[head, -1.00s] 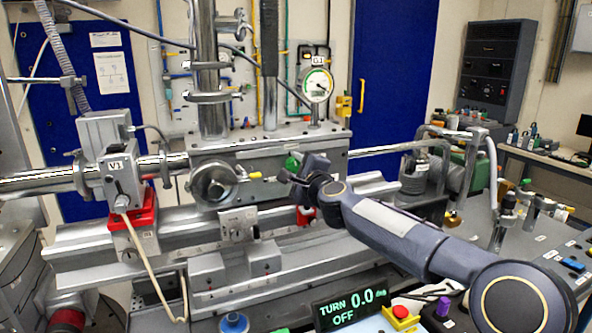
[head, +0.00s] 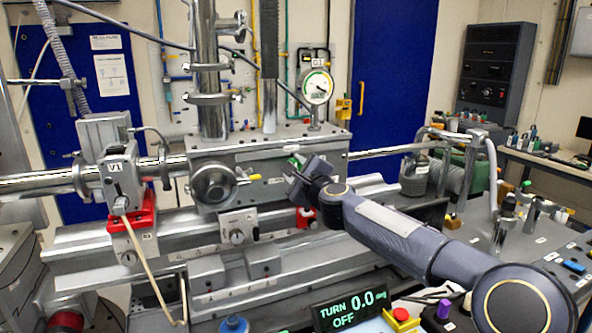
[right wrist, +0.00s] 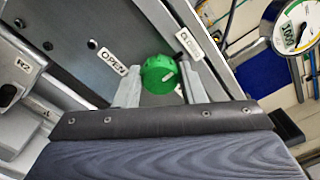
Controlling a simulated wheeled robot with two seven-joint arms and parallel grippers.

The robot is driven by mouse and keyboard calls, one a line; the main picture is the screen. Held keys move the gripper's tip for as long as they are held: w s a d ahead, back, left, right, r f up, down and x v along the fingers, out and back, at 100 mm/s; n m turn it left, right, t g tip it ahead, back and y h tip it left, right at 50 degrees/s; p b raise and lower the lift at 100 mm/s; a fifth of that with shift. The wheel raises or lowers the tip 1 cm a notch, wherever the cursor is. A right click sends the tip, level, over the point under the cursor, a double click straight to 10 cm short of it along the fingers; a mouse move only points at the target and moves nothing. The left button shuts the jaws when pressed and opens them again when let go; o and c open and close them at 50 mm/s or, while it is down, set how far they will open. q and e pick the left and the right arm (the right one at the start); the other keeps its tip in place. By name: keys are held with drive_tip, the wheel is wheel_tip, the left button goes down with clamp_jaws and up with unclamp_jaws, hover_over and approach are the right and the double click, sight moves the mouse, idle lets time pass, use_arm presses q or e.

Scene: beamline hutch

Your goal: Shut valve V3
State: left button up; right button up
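A round green knob (right wrist: 159,74) with a pale line on its face sits on a grey panel, between an OPEN label (right wrist: 115,62) and a second label (right wrist: 188,43) partly hidden by a finger. No V3 label is readable. My right gripper (right wrist: 160,80) has one finger on each side of the knob. The fingers stand apart, and I cannot tell if they touch it. In the head view, my right gripper (head: 296,172) is at the front of the grey chamber, largely covering the green knob (head: 294,162). My left gripper is not in view.
A valve labelled V1 (head: 118,180) stands on the beam pipe at left. A round gauge (head: 317,87) rises above the chamber (head: 230,160). A display (head: 350,309) reads TURN 0.0 deg, OFF. A red button (head: 401,314) is beside it.

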drive_tip(key=o, duration=0.4)
drive_tip(key=b+v, duration=0.3)
drive_tip(key=v, duration=0.4)
drive_tip(key=shift+s, duration=0.4)
drive_tip(key=shift+d, duration=0.15)
